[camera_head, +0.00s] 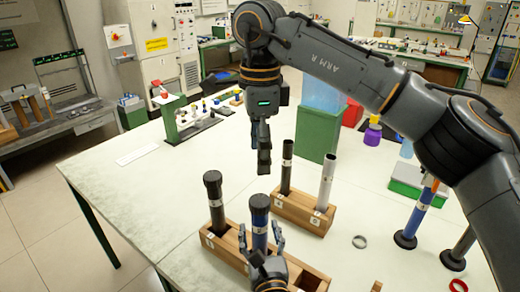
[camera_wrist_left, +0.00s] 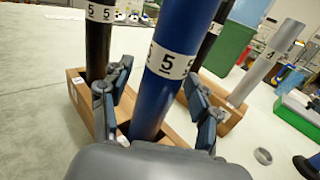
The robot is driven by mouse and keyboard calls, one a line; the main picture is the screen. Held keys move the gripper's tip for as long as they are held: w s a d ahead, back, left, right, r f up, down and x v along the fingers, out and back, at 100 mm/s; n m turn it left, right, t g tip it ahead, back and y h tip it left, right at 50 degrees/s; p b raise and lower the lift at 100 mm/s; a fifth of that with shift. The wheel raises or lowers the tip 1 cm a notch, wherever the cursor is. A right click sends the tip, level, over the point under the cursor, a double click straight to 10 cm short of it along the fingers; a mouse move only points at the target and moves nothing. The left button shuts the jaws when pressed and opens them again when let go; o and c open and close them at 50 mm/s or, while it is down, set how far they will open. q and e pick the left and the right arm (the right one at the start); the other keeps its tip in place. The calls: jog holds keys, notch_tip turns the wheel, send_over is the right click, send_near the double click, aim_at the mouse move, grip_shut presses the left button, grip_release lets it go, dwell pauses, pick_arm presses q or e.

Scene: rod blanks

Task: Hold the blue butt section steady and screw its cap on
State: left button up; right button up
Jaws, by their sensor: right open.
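The blue butt section (camera_head: 260,238) stands upright in the front wooden rack (camera_head: 222,246). A wide black cap (camera_head: 259,203) sits on its top; how tightly it is seated cannot be told. In the left wrist view, the blue tube (camera_wrist_left: 180,65) has a white label marked 5, and its top is out of frame. My left gripper (camera_head: 262,245) is low at the tube. Its fingers (camera_wrist_left: 158,112) stand on either side of the tube with visible gaps, open. My right gripper (camera_head: 264,165) is open and empty, pointing down above and behind the cap.
A black capped tube (camera_head: 215,205) stands left in the same rack. A second rack (camera_head: 298,210) behind holds a black tube (camera_head: 286,165) and a grey tube (camera_head: 324,182). A grey ring (camera_head: 359,241) lies to the right. The table's left side is clear.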

pick_arm(q)
jog(key=s+d, duration=0.2)
jog(key=s, duration=1)
jog(key=shift+w, duration=0.1)
